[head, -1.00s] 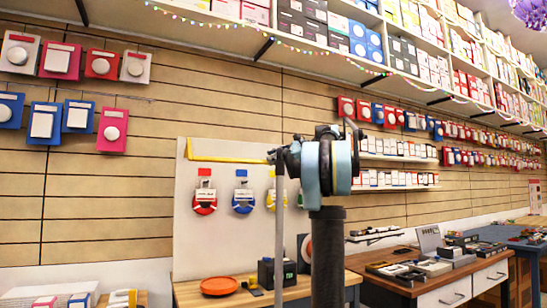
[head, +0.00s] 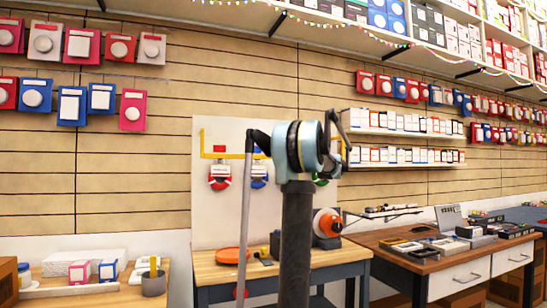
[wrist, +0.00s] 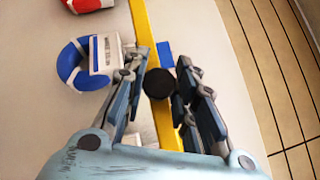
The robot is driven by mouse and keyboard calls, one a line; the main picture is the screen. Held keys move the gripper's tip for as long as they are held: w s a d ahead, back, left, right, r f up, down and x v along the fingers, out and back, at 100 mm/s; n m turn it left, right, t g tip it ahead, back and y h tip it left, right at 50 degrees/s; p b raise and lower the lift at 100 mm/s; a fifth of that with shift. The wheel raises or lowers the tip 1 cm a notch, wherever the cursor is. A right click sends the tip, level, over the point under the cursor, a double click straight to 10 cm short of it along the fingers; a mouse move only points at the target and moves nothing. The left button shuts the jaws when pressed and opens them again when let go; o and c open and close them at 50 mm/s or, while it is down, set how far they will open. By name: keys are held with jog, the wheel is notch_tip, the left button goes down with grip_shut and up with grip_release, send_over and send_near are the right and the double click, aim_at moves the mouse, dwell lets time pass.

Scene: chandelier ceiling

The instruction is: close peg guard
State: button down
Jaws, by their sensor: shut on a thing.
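The peg guard is a yellow bar (head: 228,155) across the front of a white board (head: 225,130), with a yellow upright at its left end. It crosses at the height of the small tags above the hanging items. A red item (head: 220,178), a blue one (head: 259,178) and a partly hidden green one (head: 321,181) hang below it. In the wrist view, a round black knob (wrist: 158,83) sits on the yellow bar (wrist: 143,22). My gripper (wrist: 163,68) is shut on the knob, one finger on each side. My arm hides the bar's middle in the head view.
A wooden workbench (head: 215,270) stands below the board, with an orange dish (head: 232,256) and a round orange device (head: 329,225) on it. A brown desk (head: 395,244) is at the right. A small table (head: 65,288) with boxes is at the lower left.

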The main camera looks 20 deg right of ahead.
jog(key=shift+w+f, duration=0.1)
jog(key=shift+w, duration=0.3)
jog(key=shift+a+f, duration=0.1)
jog(key=c, duration=1.4)
grip_release()
jog(key=shift+w, duration=0.1)
jog(key=shift+c, duration=0.2)
jog(key=shift+o, duration=0.6)
jog(key=shift+w+a+f, duration=0.1)
jog(key=shift+w+f, duration=0.15)
jog(key=shift+f, duration=0.05)
jog(key=shift+s, duration=0.1)
jog(key=shift+s+r, duration=0.1)
jog(key=shift+s, duration=0.1)
jog(key=shift+s+d, duration=0.2)
jog(key=shift+d, duration=0.15)
jog(key=v, duration=1.1)
jog(key=shift+f, duration=0.25)
